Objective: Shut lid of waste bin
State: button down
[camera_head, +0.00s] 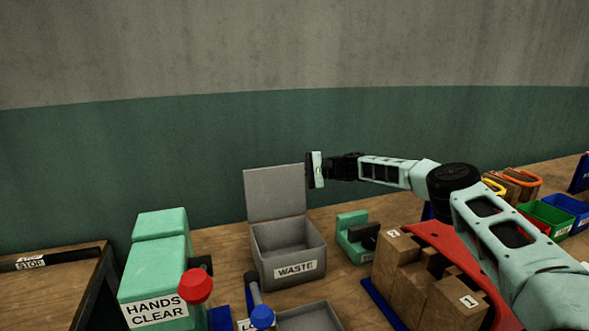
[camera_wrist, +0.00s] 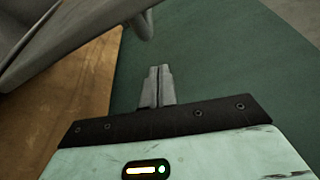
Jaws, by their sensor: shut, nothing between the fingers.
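The grey waste bin (camera_head: 290,265) stands on the wooden bench with a WASTE label on its front. Its lid (camera_head: 275,193) is open, standing nearly upright at the back of the bin. My gripper (camera_head: 316,170) is up beside the lid's upper right edge; a small gap or light contact cannot be told apart here. In the wrist view my gripper's two fingers (camera_wrist: 158,72) are together and hold nothing. A grey panel, likely the lid (camera_wrist: 60,40), fills the upper left of that view, with a grey hooked bar at its end.
A mint press (camera_head: 155,270) with a red knob stands left of the bin. A small mint device (camera_head: 353,238) sits close to its right. Cardboard boxes (camera_head: 408,275) and coloured bins (camera_head: 548,215) lie farther right. The green wall is behind; space above the bin is clear.

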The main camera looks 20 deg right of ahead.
aim_at(291, 174)
jog(key=s, duration=0.1)
jog(key=s+r+p, duration=0.1)
jog(key=shift+s+a, duration=0.2)
jog(key=shift+s, duration=0.2)
jog(key=shift+s+f, duration=0.1)
